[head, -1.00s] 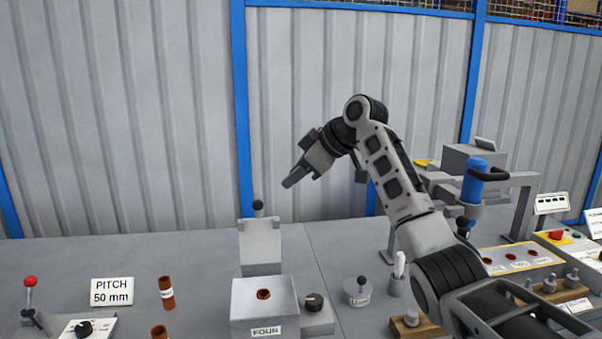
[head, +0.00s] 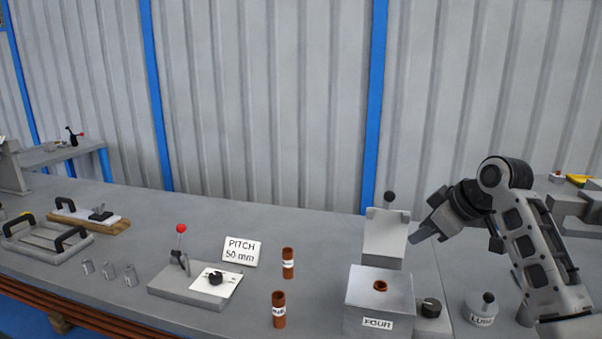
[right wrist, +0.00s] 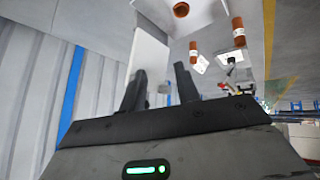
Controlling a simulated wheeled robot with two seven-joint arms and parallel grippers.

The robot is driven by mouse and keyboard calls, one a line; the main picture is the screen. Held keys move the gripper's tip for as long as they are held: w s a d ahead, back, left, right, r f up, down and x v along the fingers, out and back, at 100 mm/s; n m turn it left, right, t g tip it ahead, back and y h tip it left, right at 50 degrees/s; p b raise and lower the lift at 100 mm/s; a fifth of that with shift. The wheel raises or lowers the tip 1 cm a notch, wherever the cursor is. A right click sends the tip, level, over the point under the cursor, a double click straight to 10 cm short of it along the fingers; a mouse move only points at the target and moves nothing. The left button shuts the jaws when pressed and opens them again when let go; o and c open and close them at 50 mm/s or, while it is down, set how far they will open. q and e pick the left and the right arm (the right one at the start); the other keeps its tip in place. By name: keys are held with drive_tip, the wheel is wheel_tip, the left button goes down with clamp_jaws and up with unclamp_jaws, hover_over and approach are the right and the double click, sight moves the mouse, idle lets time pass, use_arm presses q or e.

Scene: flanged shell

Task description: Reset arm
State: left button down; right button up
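My right gripper (head: 418,235) is in the air at the right of the head view, beside the raised lid plate (head: 386,236) of the grey box labelled FOUR (head: 362,300). In the right wrist view its two dark fingers (right wrist: 160,88) stand apart with nothing between them. A brown tube opening (head: 380,286) shows in the top of the box. Two brown tubes (head: 288,262) and (head: 279,308) stand upright on the bench to the left of it. My left gripper is not in view.
A PITCH 50 mm sign (head: 241,250) and a red-knobbed lever fixture (head: 181,250) stand left of the tubes. A LUBE pot (head: 483,310) is right of the box. Small metal pieces (head: 109,272) and a black-handled frame (head: 45,240) are farther left.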

drive_tip(key=s+a+f+m+g+h, duration=0.1)
drive_tip(key=s+a+f, duration=0.2)
drive_tip(key=s+f, duration=0.5)
drive_tip(key=s+a+f+m+g+h, duration=0.1)
drive_tip(key=s+a+f, duration=0.1)
drive_tip(key=s+f, duration=0.7)
drive_tip(key=s+a+f+m+g+h, duration=0.1)
drive_tip(key=s+f+m, duration=0.2)
drive_tip(key=s, duration=0.8)
drive_tip(key=s+f+m, duration=0.2)
drive_tip(key=s+f, duration=0.1)
drive_tip(key=s, duration=0.7)
drive_tip(key=w+a+f+t+y, duration=0.2)
drive_tip(key=w+a+f+t, duration=0.3)
drive_tip(key=w+f+t, duration=0.1)
drive_tip(key=shift+a+n+t+y, duration=0.3)
drive_tip(key=shift+a, duration=0.1)
drive_tip(key=shift+w, duration=0.1)
